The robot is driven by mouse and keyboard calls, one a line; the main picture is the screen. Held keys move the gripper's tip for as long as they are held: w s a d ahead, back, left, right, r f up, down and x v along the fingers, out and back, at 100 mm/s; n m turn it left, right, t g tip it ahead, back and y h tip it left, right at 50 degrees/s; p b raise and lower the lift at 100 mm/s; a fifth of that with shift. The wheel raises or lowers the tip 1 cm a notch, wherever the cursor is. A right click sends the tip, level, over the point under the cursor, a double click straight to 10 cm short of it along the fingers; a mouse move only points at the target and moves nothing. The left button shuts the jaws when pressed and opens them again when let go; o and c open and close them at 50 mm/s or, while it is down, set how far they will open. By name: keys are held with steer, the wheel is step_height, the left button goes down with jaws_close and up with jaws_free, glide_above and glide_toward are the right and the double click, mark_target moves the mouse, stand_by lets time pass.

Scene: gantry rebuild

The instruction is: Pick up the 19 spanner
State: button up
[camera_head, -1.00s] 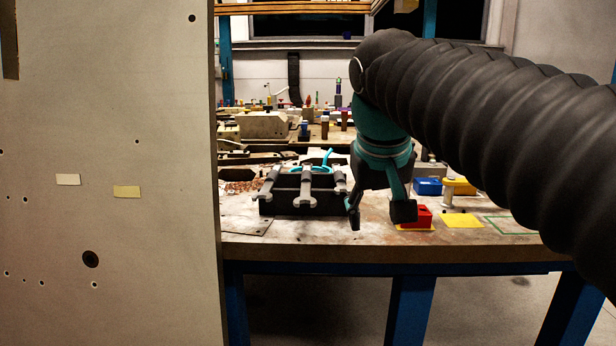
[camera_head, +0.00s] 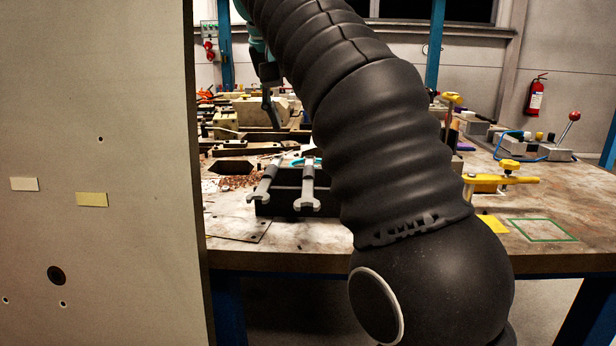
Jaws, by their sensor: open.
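Two grey open-ended spanners, a left one (camera_head: 263,181) and a right one (camera_head: 307,190), lie on a black holder (camera_head: 284,205) on the workbench, their jaw ends hanging toward the front edge. I cannot read any size marks, so I cannot tell which is the 19 spanner. My arm hides the right part of the holder and anything there. My gripper (camera_head: 271,98) is open, above and behind the holder, apart from the spanners. It is partly hidden by my arm, and I see nothing held in it.
A tall grey panel (camera_head: 100,230) stands close on the left. A yellow clamp (camera_head: 500,181), a yellow square (camera_head: 493,224) and a green outline (camera_head: 541,230) are on the bench at right. Blocks and tools crowd the bench's back.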

glide_toward(307, 172)
steer(key=d+x, duration=0.1)
steer(key=x, duration=0.2)
steer(key=shift+a+b+x, duration=0.2)
steer(key=shift+a+x, duration=0.05)
steer(key=shift+x, duration=1.25)
steer(key=shift+a+b+x, duration=0.15)
steer(key=shift+a+x, duration=0.05)
steer(key=shift+x, duration=1.3)
steer(key=shift+w, duration=0.15)
jaws_close()
